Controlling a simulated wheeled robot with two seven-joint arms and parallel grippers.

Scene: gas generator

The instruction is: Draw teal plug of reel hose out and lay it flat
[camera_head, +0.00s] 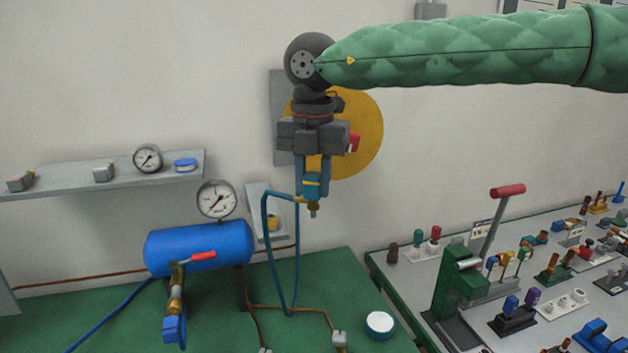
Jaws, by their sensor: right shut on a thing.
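My right gripper (312,178) points down from the green-sleeved arm and is shut on the teal plug (313,190). The plug is upright between the fingers with its brass tip pointing down, above the green bench and clear of it. A blue hose (281,279) hangs near the plug in a narrow loop down to the bench. The round yellow reel (363,132) is on a grey plate on the wall behind the gripper, which partly hides it. My left gripper is out of view.
A blue tank (198,249) with a gauge and red-handled valve stands left on the green bench (210,320). A white round lid (380,324) lies front right. A grey table (410,285) at right is crowded with fittings and a green lever press (455,297). A shelf (70,179) is at left.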

